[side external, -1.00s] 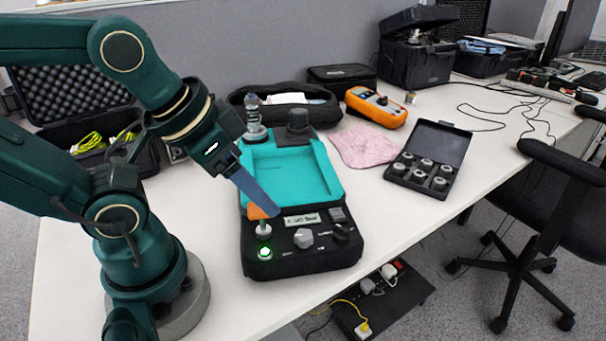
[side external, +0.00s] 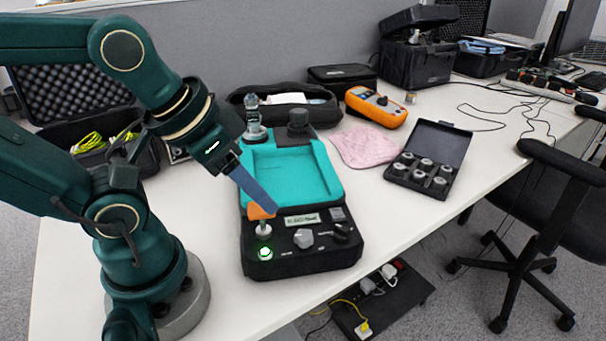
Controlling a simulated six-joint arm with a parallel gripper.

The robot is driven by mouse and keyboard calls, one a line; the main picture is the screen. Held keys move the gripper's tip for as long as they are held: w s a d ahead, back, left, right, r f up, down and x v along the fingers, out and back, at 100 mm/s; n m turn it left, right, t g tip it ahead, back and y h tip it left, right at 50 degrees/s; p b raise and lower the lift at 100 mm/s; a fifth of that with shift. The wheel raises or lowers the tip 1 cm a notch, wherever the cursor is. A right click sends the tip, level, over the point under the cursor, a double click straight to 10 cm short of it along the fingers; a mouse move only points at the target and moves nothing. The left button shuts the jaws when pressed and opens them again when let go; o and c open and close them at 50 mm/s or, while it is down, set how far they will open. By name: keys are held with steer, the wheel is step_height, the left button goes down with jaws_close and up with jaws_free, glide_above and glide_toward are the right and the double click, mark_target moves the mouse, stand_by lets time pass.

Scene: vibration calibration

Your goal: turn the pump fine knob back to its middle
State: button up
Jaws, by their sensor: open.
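The black calibrator unit (side external: 301,262) with a turquoise tray stands on the white table. A small pale knob (side external: 263,230) on a stem stands at the left of its front panel, above a green-lit button (side external: 265,253). It may be the pump fine knob; its label and angle are too small to read. My gripper (side external: 267,212), with one blue and one orange finger showing, is open and points down just above this knob. The blue finger hides part of the tray and panel. I cannot tell whether a finger touches the knob. A small display (side external: 302,220) is lit.
A grey knob (side external: 303,238) and a dark knob (side external: 341,233) sit to the right on the panel. A black knob (side external: 299,121) and a metal fitting (side external: 254,120) rise at the unit's back. A pink cloth (side external: 368,146) and an open adapter case (side external: 430,165) lie right.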

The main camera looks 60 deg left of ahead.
steer(key=n, duration=0.2)
steer(key=n+g, duration=0.5)
steer(key=n, duration=0.3)
glide_above(304, 234)
step_height(304, 234, down, 2)
steer(key=shift+a+f, duration=0.1)
steer(key=shift+f, duration=0.1)
steer(key=shift+f+g, duration=0.3)
steer(key=shift+f, duration=2.95)
jaws_close()
